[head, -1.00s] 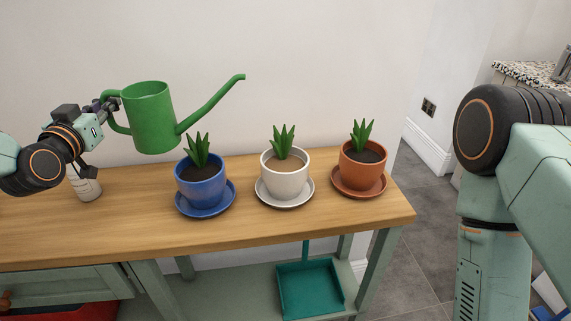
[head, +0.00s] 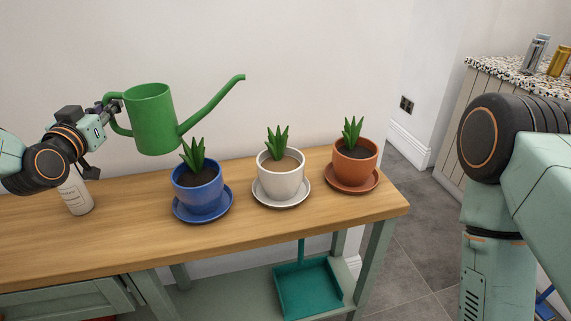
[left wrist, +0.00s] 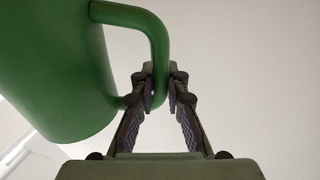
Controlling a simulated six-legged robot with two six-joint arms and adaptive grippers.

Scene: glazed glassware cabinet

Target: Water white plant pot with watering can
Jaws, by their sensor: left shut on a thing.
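The green watering can (head: 152,120) is held up above the bench at the left, nearly upright, its long spout pointing right and up. My left gripper (head: 112,108) is shut on the can's handle. The left wrist view shows the can (left wrist: 60,75) and the fingers (left wrist: 161,88) around the handle. The white plant pot (head: 281,180) stands on a white saucer in the middle of three potted plants. The spout tip is above and to the left of it, apart from it. My right gripper is not in view; only my right arm shows at the right.
The blue pot (head: 199,190) stands left of the white pot, below the can. The terracotta pot (head: 355,160) stands to the right. A whitish bottle (head: 76,197) stands under my left wrist. A teal dustpan (head: 308,288) lies on the lower shelf.

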